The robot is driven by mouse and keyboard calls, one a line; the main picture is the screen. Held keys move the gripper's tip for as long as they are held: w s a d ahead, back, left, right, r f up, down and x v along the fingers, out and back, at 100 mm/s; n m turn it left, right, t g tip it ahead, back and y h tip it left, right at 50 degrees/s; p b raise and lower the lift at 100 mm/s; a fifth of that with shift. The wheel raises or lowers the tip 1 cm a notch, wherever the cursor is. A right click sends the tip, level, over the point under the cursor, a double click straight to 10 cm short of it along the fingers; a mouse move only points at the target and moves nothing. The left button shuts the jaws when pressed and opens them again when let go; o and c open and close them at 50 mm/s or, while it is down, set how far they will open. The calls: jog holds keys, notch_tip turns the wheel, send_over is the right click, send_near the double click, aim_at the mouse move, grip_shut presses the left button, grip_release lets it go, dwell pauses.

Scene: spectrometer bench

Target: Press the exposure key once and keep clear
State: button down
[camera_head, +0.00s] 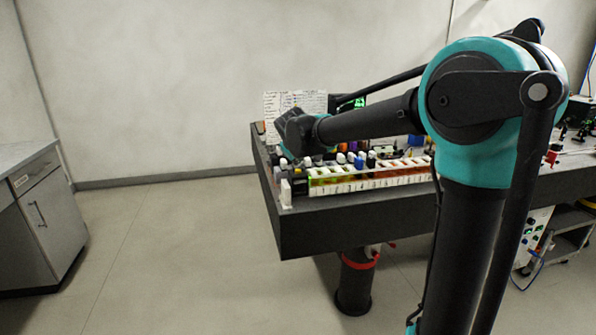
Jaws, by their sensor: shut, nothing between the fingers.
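The dark end of my arm, with my gripper (293,132), is over the far left corner of the dark bench (330,231), above the small items there. The gripper is small and dark here and its fingers are hard to make out; it is shut, and nothing shows in it. I cannot pick out the exposure key: the area below and behind the gripper is crowded and partly hidden by my arm. I cannot tell whether the gripper touches anything.
A long white rack (375,184) with colored samples lies along the bench's front edge. A written white sheet (297,103) stands behind my gripper, and a green-lit display (360,102) shows behind my forearm. A grey cabinet (48,218) stands left, across open floor.

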aim_at(298, 171)
jog(key=shift+r, duration=2.9)
jog(key=s+d+f+m+g, duration=0.1)
jog(key=s+d+f+m, duration=0.1)
jog(key=s+d+f, duration=0.3)
jog(key=s+d+f+m+g, duration=0.1)
jog(key=s+d+f, duration=0.1)
jog(key=d+f, duration=0.35)
jog(key=s+d+f+m+g, duration=0.1)
jog(key=s+d+f+m, duration=0.1)
jog(key=s+d+f, duration=0.3)
jog(key=s+d+f+m+g, duration=0.1)
jog(key=s+d+f, duration=0.4)
jog(key=s, duration=0.8)
jog(key=s+d+f+m+g, duration=0.1)
jog(key=s+d+f+m, duration=0.2)
jog(key=s+d+f, duration=0.2)
jog(key=s+f, duration=0.3)
jog(key=shift+s+d+f, duration=0.2)
jog(key=shift+s+f, duration=0.15)
jog(key=shift+s, duration=0.05)
